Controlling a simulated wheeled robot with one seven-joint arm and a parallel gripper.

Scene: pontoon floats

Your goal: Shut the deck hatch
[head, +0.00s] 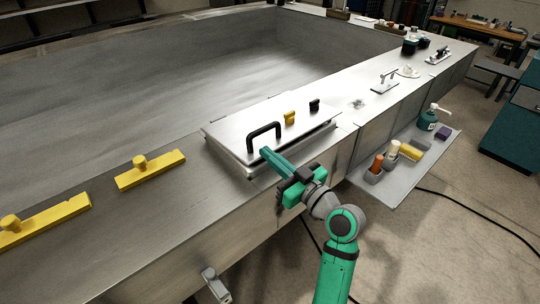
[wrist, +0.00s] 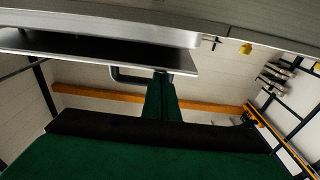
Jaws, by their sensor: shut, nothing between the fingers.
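The deck hatch is a flat metal lid (head: 225,128) with a black bar handle (head: 264,136), lying almost flat over its raised frame on the metal deck. A narrow dark gap shows between lid and frame along the near side; I cannot tell whether it is fully seated. A yellow knob (head: 290,118) and a black knob (head: 314,105) stand on the lid. My gripper (head: 267,154) is shut and empty at the lid's near edge, just in front of the handle. In the wrist view, my gripper (wrist: 160,80) appears beside the lid (wrist: 95,50) and handle (wrist: 125,76); contact is unclear.
Two yellow bars with knobs (head: 150,170) (head: 42,222) lie on the deck to the left. A side shelf (head: 385,190) at right holds bottles and blocks, including a green pump bottle (head: 428,118). Metal fittings (head: 384,84) stand farther along the deck. A dark cable crosses the floor.

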